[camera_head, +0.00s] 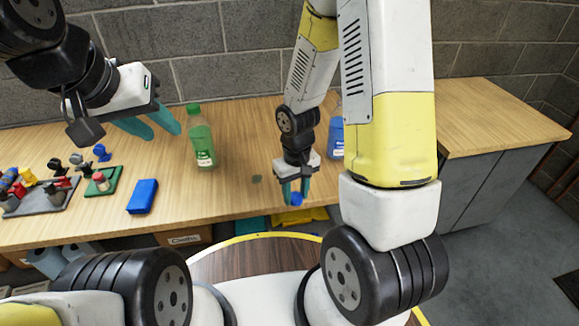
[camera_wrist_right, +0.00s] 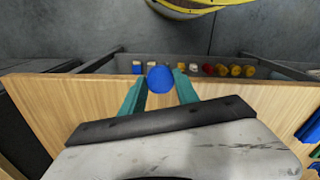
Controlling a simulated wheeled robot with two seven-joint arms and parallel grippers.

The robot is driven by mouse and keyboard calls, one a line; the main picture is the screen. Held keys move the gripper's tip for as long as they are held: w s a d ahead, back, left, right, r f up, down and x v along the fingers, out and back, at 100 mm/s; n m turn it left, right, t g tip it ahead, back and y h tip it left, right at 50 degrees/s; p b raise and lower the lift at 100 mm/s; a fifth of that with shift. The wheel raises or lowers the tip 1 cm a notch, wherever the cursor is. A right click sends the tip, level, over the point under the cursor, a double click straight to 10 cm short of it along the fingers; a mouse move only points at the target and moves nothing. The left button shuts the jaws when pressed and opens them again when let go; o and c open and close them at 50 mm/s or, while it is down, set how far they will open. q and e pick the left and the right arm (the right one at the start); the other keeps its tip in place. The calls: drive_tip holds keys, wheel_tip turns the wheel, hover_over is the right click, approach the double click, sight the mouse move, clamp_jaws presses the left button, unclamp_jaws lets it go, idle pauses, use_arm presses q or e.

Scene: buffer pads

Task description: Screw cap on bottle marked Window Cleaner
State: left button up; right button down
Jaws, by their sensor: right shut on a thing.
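My right gripper (camera_head: 293,192) is shut on a round blue cap (camera_head: 296,199), held near the table's front edge. In the right wrist view the blue cap (camera_wrist_right: 160,79) sits between the teal fingertips. A bottle with blue contents and a white label (camera_head: 337,138) stands on the table behind my right arm, which partly hides it; I cannot read its label. A green bottle with a green cap (camera_head: 200,138) stands upright left of the right gripper. My left gripper (camera_head: 152,126) hangs above the table at the left, its teal fingers apart and nothing between them.
A blue box (camera_head: 142,196) lies on the wooden table (camera_head: 240,122). A green pad (camera_head: 103,183) and a grey pad (camera_head: 42,199) with small parts lie at the left. The right wrist view shows an open drawer (camera_wrist_right: 222,60) with several small coloured items.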

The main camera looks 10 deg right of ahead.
drive_tip(key=w+d+r+m, duration=0.3)
drive_tip(key=w+d, duration=0.1)
drive_tip(key=w, duration=0.6)
drive_tip(key=shift+r, duration=0.2)
drive_tip(key=shift+d, duration=0.2)
